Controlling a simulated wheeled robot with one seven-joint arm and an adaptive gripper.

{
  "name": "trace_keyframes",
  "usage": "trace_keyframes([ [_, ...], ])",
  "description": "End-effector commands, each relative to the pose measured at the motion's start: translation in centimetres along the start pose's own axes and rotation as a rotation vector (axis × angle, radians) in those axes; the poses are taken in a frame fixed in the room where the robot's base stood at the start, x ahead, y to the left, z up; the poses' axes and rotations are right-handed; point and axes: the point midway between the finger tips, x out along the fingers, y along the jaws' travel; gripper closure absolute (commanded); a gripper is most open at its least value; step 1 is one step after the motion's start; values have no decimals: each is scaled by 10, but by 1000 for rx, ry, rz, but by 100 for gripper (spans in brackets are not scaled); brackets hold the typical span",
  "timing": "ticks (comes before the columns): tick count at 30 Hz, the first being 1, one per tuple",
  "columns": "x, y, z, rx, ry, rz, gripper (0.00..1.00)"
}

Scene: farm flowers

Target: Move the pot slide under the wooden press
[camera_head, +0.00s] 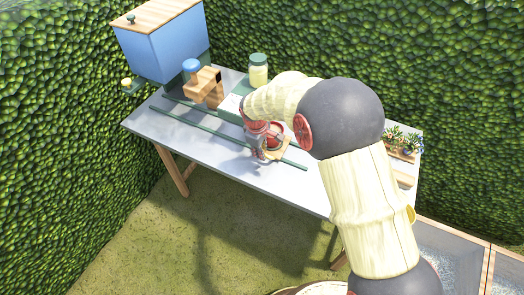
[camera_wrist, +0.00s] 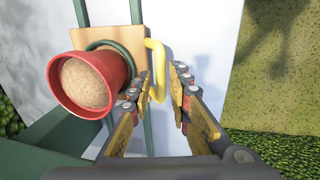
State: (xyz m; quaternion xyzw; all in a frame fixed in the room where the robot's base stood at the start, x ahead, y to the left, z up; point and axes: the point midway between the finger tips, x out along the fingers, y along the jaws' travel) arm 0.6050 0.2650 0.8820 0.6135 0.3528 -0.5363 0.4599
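The pot slide is a wooden plate (camera_wrist: 105,42) on green rails, carrying a red pot (camera_wrist: 122,72) filled with brown soil. In the head view the slide (camera_head: 281,150) sits near the right end of the rails, partly hidden by my gripper (camera_head: 262,147). A yellow bent handle (camera_wrist: 157,62) sticks out from the plate's side. In the wrist view my gripper (camera_wrist: 160,82) has its fingers apart, with the handle between the fingertips. The gap shows it is not clamped. The wooden press (camera_head: 204,88) with a blue knob (camera_head: 190,65) stands farther left over the rails.
The two green rails (camera_head: 184,121) run along the grey table (camera_head: 148,124), clear between slide and press. A blue box (camera_head: 165,48) with a wooden lid stands at the back left. A yellowish jar (camera_head: 258,72) stands behind, and potted plants (camera_head: 402,143) are at the right.

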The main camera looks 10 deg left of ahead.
Motion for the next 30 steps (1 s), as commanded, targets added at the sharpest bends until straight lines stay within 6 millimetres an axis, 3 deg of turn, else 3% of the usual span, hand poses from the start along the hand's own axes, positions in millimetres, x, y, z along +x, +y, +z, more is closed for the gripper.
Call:
trace_keyframes([
  [4, 0, 0, 0, 0, -1, -1, 72],
  [16, -9, 0, 0, 0, -1, -1, 72],
  [30, -96, 0, 0, -1, 0, 0, 72],
])
